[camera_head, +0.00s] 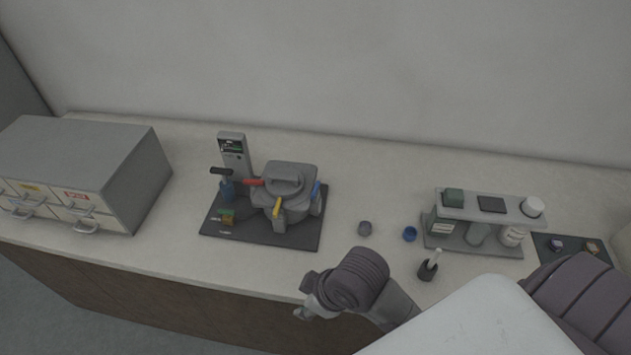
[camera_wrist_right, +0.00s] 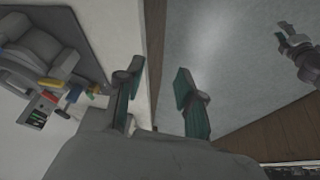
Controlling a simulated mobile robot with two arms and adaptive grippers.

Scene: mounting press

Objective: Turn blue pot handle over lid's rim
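The grey pot (camera_head: 296,212) stands on a dark mat (camera_head: 219,225) with its grey lid (camera_head: 286,179) on top. The blue handle (camera_head: 317,189) is at the pot's right side, close to the lid's rim and tilted upward. A red handle (camera_head: 254,182) is at the left and a yellow handle (camera_head: 277,206) at the front. My right gripper (camera_head: 305,305) is at the counter's front edge, below and apart from the pot. In the right wrist view its fingers (camera_wrist_right: 155,95) are spread and empty. A gripper at that view's upper right (camera_wrist_right: 296,48) seems to be my left one.
A slim grey panel (camera_head: 235,154) and black lever (camera_head: 221,171) stand behind the pot's left. A drawer cabinet (camera_head: 140,180) is at left.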

